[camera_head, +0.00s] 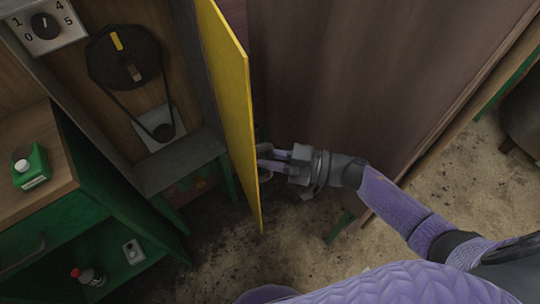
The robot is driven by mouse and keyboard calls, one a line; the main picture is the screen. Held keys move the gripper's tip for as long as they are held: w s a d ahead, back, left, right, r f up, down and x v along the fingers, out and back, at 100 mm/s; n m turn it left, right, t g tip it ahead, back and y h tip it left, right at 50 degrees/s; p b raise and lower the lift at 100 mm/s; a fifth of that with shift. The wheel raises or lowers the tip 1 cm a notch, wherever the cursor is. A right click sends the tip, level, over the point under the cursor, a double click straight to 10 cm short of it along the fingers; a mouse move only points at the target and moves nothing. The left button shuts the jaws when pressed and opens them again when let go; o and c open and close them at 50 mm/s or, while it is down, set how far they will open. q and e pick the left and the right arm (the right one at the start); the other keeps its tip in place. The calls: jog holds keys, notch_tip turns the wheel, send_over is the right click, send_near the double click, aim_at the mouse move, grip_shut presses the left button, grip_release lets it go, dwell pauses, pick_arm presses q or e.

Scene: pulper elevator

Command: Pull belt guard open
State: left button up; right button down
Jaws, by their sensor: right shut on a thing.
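The belt guard (232,105) is a yellow panel that stands swung out from the right side of the grey machine housing. Behind it the housing is open and shows a dark pulley wheel (110,62) with a belt running down to a small pulley (163,131). My right gripper (266,160) is at the lower right edge of the guard, on its far side from the pulleys. It is shut on the guard, probably at its handle, but the fingertips are partly hidden. My left gripper does not show.
A dial box (45,24) is at the top left. A large brown panel (350,80) rises behind my right arm. Dirty floor is free below.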

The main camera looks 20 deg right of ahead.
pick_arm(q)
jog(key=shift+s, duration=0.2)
pick_arm(e)
jog(key=shift+d+f, duration=0.1)
jog(key=shift+d, duration=0.1)
jog(key=w+d+b, duration=0.2)
jog(key=d+b, duration=0.1)
jog(key=d, duration=0.4)
jog(key=shift+w, duration=0.35)
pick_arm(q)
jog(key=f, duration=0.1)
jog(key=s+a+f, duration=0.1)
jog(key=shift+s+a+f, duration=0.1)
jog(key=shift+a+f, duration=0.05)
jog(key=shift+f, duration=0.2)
pick_arm(e)
jog(key=c, duration=0.6)
grip_release()
jog(key=shift+c, duration=0.2)
